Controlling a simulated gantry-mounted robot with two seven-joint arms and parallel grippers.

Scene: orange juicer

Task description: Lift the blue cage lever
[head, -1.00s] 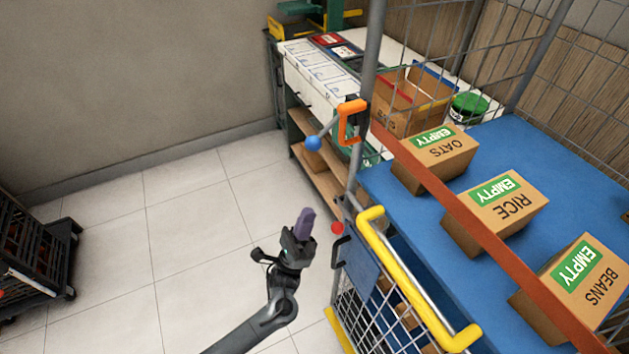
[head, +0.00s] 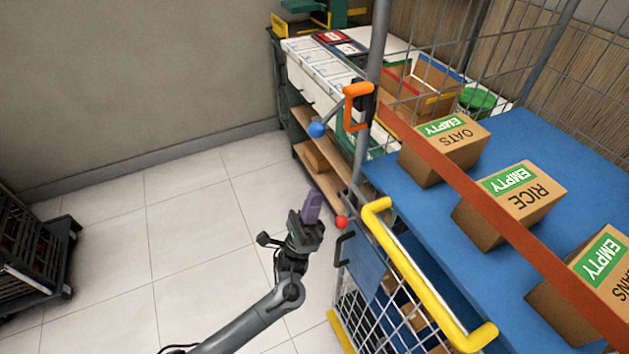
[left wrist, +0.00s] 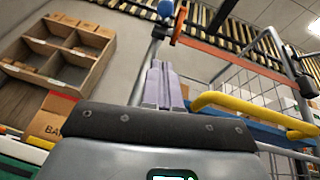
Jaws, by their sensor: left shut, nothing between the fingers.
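The blue cage lever shows as a blue ball knob (head: 317,129) on a short rod beside the cage's upright post, next to an orange latch handle (head: 355,92). In the left wrist view the blue knob (left wrist: 165,9) is at the top edge, beyond my fingertips. My left gripper (head: 312,200) is shut and empty, with its purple-grey fingers pointing up, below the blue knob and apart from it. Its fingers also show in the left wrist view (left wrist: 161,75). A red ball knob (head: 341,222) is just right of the left gripper. My right gripper is not in view.
The cage has a yellow handle bar (head: 425,275), an orange strap (head: 490,205) and a blue shelf (head: 545,140) with boxes marked EMPTY. A worktable (head: 320,75) stands behind. A black crate trolley (head: 35,255) is at left. The floor between is clear.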

